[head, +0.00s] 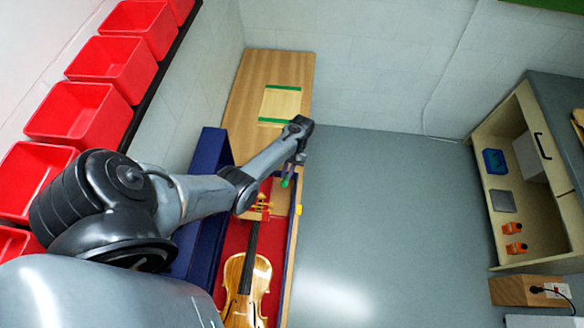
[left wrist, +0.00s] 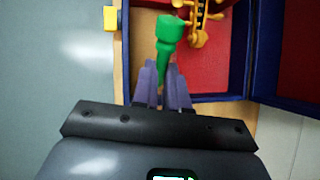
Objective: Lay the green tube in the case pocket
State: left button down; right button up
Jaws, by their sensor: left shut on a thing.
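My left gripper (head: 291,168) is shut on the green tube (head: 285,183), over the upper end of the open violin case (head: 207,215). In the left wrist view the fingers (left wrist: 161,88) pinch the narrow end of the green tube (left wrist: 169,32), and its wider end points away from the gripper. Below it show the case's blue wall (left wrist: 238,50), red lining (left wrist: 215,68) and a paler compartment (left wrist: 143,45). I cannot tell whether the tube touches the case. My right gripper is not in view.
A violin (head: 246,282) lies in the case, its scroll (left wrist: 200,38) close beside the tube. A yellow catch (left wrist: 110,18) sits on the case's edge. Red bins (head: 113,65) line the left wall. The grey floor (head: 380,220) to the right is clear.

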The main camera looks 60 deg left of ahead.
pick_arm(q)
jog(key=shift+s, duration=0.2)
jog(key=shift+s+a, duration=0.1)
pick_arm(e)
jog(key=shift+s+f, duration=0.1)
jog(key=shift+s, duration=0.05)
pick_arm(q)
jog(key=shift+r, duration=0.1)
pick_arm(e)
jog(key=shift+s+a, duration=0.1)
pick_arm(q)
jog(key=shift+g, duration=0.3)
jog(key=shift+f, duration=0.4)
notch_tip(320, 180, down, 8)
jog(key=b, duration=0.7)
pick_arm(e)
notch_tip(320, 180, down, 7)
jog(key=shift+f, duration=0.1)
